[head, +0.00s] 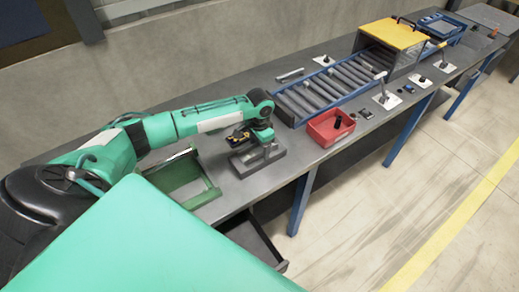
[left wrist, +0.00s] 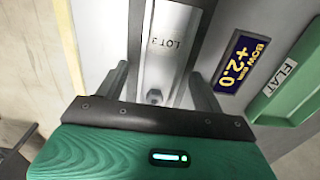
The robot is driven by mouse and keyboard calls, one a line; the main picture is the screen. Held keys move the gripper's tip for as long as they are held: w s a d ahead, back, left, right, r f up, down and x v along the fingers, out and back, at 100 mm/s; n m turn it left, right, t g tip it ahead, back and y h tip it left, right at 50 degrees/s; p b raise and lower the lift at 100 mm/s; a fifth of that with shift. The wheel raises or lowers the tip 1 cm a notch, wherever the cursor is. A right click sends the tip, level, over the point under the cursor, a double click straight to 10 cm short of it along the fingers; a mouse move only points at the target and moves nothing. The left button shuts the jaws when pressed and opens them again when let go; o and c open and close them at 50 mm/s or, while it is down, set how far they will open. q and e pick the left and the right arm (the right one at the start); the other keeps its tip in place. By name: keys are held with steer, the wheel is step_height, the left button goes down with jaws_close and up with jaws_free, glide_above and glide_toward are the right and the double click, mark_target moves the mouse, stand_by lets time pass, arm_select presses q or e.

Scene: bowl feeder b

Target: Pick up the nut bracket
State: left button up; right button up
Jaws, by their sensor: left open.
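My left gripper (head: 262,137) is low over a dark grey block (head: 277,163) on the bench in the head view. In the left wrist view the open fingers of this gripper (left wrist: 160,92) stand on either side of a pale metal piece marked "LOT 3" (left wrist: 168,50). A small round dark feature shows near the piece's lower end. This piece looks like the nut bracket, but I cannot be sure. A gap shows beside the fingers, and I cannot tell whether either one touches it. My right gripper is not in view.
A green open-topped tray (head: 208,191) stands left of the block. A red bin (head: 331,128) and a roller conveyor (head: 325,90) lie to the right. The wrist view shows a blue "BOW +2.0" label (left wrist: 240,63) and a green part labelled "FLAT" (left wrist: 288,78).

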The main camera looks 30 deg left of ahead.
arm_select(q)
steer(key=c, duration=1.2)
steer(key=shift+r, duration=0.1)
